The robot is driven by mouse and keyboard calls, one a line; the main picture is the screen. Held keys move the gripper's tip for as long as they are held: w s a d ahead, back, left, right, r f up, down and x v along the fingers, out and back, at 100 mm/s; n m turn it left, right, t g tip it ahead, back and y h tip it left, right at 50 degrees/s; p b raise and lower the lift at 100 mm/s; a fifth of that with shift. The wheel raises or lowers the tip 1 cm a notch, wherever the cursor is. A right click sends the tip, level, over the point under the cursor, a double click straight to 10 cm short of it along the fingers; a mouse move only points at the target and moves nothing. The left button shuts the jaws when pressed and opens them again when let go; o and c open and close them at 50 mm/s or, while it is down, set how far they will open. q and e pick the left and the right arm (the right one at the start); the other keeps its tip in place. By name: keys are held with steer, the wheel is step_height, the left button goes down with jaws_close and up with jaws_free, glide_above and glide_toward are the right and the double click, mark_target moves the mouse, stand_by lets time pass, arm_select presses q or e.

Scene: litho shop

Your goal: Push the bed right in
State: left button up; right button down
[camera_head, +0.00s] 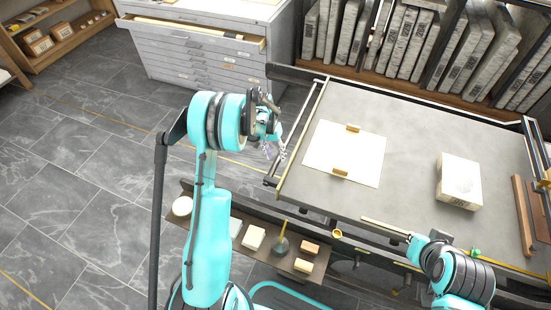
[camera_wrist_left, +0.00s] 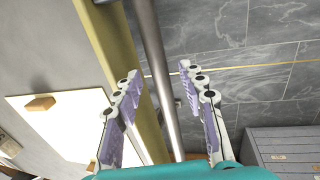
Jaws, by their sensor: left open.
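The bed (camera_head: 410,120) is a wide grey slab at the right in the head view, with a brass-coloured strip along its left end. A steel bar (camera_wrist_left: 152,45) runs along that end, just outside the strip. My left gripper (camera_head: 276,150) is at this left end; in the left wrist view its fingers (camera_wrist_left: 160,72) are spread and the bar passes between them in the picture. I cannot tell whether they touch it. My right arm is at the lower right in the head view, by the bed's front edge; its gripper (camera_head: 418,243) shows too poorly to tell its state.
On the bed lie a white sheet (camera_head: 329,160) with two small brass-coloured blocks and a pale stone block (camera_head: 459,180). A shelf (camera_head: 277,262) with small items sits below the front edge. A drawer cabinet (camera_head: 195,65) and racked stones (camera_head: 400,40) stand behind. Floor at left is clear.

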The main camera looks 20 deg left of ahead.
mark_target(415, 205)
arm_select(q)
steer(key=shift+d+f, duration=0.2)
steer(key=shift+f, duration=0.75)
jaws_close()
steer(key=shift+d, duration=0.15)
steer(key=w+d, duration=0.1)
steer(key=d, duration=1.6)
steer(key=w+d+b, duration=0.1)
steer(key=d, duration=1.6)
steer(key=w+d, duration=0.1)
steer(key=d, duration=1.7)
steer(key=shift+b, duration=0.35)
steer(key=shift+d, duration=0.7)
steer(key=shift+d+r, duration=0.1)
